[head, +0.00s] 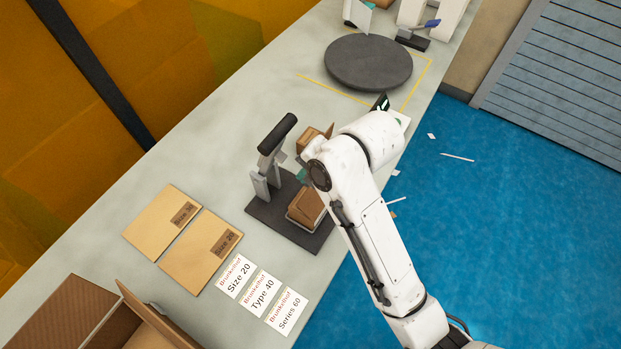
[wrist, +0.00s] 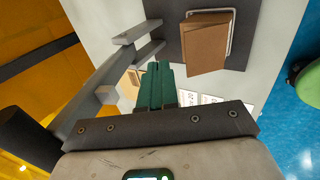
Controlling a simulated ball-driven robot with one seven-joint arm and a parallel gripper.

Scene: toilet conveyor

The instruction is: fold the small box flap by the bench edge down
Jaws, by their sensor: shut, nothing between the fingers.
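The small brown box (head: 307,207) sits in a white-rimmed holder on a dark base plate in the head view. In the wrist view the small box (wrist: 207,38) is at the upper right, with a brown flap panel (wrist: 206,62) slanting out from its lower side. I cannot tell exactly how far that flap is folded. My gripper (wrist: 158,68) has its green fingers together with nothing between them, left of the box and apart from it in the picture. In the head view my arm hides most of the gripper.
A grey upright press with a dark roller handle (head: 277,133) stands beside the box. Flat cardboard sheets (head: 162,223) and white labels (head: 287,310) lie on the bench (head: 100,215). A dark round turntable (head: 368,62) is farther back. An open carton (head: 140,325) is at the lower left.

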